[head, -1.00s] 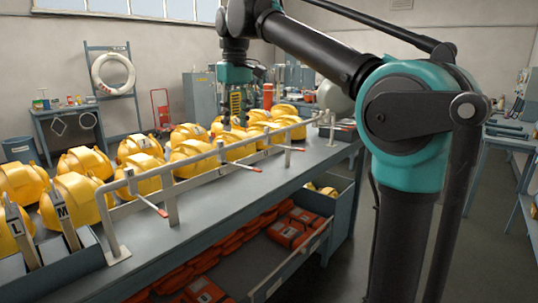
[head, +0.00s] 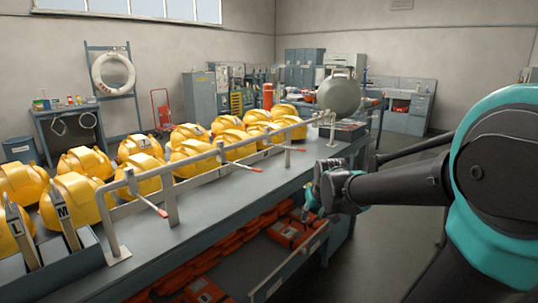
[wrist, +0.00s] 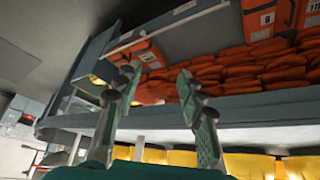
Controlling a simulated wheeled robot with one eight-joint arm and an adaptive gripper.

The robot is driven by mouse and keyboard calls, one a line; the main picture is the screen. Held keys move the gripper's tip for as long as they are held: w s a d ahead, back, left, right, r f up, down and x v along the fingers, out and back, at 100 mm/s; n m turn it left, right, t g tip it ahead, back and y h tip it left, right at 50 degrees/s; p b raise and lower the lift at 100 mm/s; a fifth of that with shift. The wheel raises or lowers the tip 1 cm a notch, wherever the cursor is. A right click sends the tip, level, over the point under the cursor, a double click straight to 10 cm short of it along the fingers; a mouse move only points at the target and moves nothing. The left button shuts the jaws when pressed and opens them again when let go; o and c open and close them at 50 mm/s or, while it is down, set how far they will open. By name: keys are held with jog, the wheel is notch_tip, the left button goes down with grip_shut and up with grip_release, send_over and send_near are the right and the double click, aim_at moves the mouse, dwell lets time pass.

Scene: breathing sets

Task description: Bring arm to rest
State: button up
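My gripper (head: 312,205) hangs beside the right front side of the workbench (head: 215,215), low near the shelf level. In the wrist view my gripper (wrist: 158,78) shows two green-padded fingers spread apart, with nothing held between them. My arm reaches in from the right of the head view, its forearm roughly level.
Yellow breathing sets (head: 75,200) stand in rows on the bench behind a metal rail (head: 215,157) with red-tipped levers. Orange packs (head: 285,232) fill the shelf below; they also show in the wrist view (wrist: 225,80). Open floor (head: 400,225) lies right of the bench.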

jog(key=s+d+f+g, duration=0.1)
jog(key=s+d+f, duration=0.1)
jog(key=s+f, duration=0.4)
jog(key=s+d+f+m, duration=0.1)
jog(key=s+d+f, duration=0.1)
jog(key=s+f, duration=0.4)
jog(key=s, duration=0.5)
jog(key=shift+s+d+f+g+h, duration=0.2)
jog(key=shift+s+f+g+h, duration=0.1)
jog(key=shift+f+g, duration=0.1)
jog(key=shift+w+r, duration=0.1)
dwell(0.5)
